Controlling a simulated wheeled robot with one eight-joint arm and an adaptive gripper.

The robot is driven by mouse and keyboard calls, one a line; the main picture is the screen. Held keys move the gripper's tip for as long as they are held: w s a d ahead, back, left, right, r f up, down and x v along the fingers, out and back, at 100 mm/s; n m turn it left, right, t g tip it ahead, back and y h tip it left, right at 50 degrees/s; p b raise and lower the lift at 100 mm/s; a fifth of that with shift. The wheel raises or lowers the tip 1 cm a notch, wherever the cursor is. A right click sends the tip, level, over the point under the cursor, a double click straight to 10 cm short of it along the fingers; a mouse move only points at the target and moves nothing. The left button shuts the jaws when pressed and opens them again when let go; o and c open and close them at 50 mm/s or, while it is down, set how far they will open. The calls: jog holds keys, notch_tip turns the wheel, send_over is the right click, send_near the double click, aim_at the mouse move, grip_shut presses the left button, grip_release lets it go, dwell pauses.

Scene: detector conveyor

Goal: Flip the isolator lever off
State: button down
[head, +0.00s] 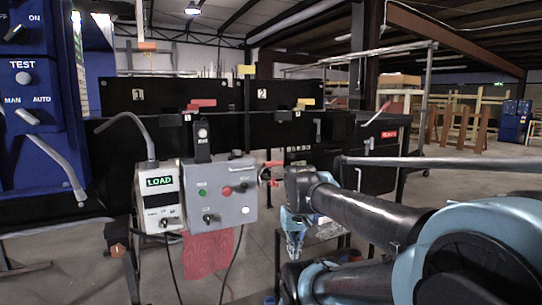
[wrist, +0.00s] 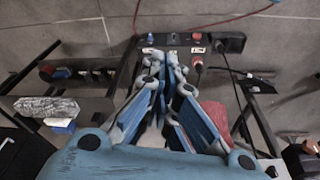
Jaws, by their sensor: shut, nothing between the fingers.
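A grey control box (head: 220,205) with green and red buttons and small switches stands left of centre in the head view. A red handle-like part (head: 270,172) sticks out at its right side; I cannot tell for certain whether it is the isolator lever. My gripper (head: 295,250) hangs pointing down, right of the box and apart from it. In the wrist view my gripper (wrist: 160,62) is shut and empty, with the floor and a socket strip beyond its tips. No lever shows clearly between or at the fingers there.
A white LOAD unit (head: 158,205) stands left of the grey box, with cables hanging below. A blue panel (head: 30,85) with switches is at far left. A black conveyor frame (head: 180,95) runs behind. A red cloth (head: 208,253) hangs under the box.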

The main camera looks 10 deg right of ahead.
jog(key=w+r+n, duration=0.2)
jog(key=w+r, duration=1.9)
jog(key=r, duration=0.2)
jog(key=w+r, duration=0.5)
jog(key=w, duration=0.5)
jog(key=w+r+n, duration=0.1)
jog(key=w+r, duration=0.5)
jog(key=w, duration=0.5)
jog(key=shift+w+r+y, duration=0.15)
jog(key=shift+y, duration=0.15)
jog(key=shift+a, duration=0.1)
notch_tip(320, 180, down, 13)
jog(key=shift+s, duration=0.2)
